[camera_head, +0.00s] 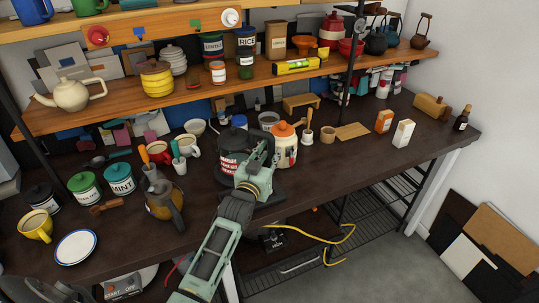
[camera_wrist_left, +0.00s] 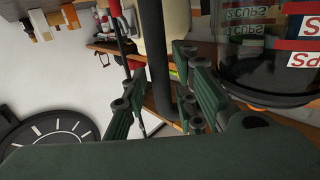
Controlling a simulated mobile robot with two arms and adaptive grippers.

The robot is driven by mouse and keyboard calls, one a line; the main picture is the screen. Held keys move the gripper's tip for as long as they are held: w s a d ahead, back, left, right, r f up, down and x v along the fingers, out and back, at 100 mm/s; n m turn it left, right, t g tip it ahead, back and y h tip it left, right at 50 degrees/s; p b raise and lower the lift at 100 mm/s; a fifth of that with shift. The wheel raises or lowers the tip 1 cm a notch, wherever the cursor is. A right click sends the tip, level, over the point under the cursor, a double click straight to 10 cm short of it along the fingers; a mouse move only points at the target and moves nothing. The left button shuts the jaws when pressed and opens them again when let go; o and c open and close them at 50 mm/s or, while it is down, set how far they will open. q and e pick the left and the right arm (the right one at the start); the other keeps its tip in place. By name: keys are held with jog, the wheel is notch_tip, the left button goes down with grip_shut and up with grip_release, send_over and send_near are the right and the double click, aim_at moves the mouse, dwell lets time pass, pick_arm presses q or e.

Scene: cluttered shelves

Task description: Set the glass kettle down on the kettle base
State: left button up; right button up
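The glass kettle (camera_head: 234,148) is a clear vessel with dark parts. It stands upright over the front part of the table, just left of my left gripper (camera_head: 258,168). In the left wrist view its glass body (camera_wrist_left: 262,72) with a "2 CUPS" marking fills the upper right. Its black handle passes between the fingers of my left gripper (camera_wrist_left: 160,82), which look closed on it from both sides. A black flat piece, apparently the kettle base (camera_head: 270,190), shows partly under the gripper; the arm hides much of it. I cannot tell whether kettle and base touch. My right gripper is not in view.
An orange-lidded cream canister (camera_head: 284,150) stands close behind the gripper. An amber pitcher (camera_head: 166,205) and mugs are to the left. The shelf (camera_head: 210,90) runs above. A black dial-like disc (camera_wrist_left: 50,145) shows in the wrist view. The table is clearer toward the right (camera_head: 350,165).

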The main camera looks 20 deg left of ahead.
pick_arm(q)
jog(key=shift+o, duration=1)
jog(key=shift+f, duration=0.45)
jog(key=s+d, duration=0.1)
jog(key=s, duration=1.1)
jog(key=s+d+f+m+g+h, duration=0.2)
jog(key=s+d+f+g, duration=0.45)
jog(key=s+f, duration=0.35)
jog(key=s+d+f+m+g, duration=0.2)
jog(key=s+g, duration=0.6)
jog(key=s, duration=1.2)
notch_tip(320, 180, down, 26)
jog(key=s+g, duration=0.1)
jog(key=s+a+f+g, duration=0.1)
jog(key=s+a+f, duration=0.1)
jog(key=s+f, duration=1.5)
jog(key=shift+s+a+f+n, duration=0.25)
jog(key=shift+a+f+n, duration=0.05)
jog(key=shift+g, duration=0.25)
jog(key=shift+c, duration=1)
jog(key=shift+s, duration=0.15)
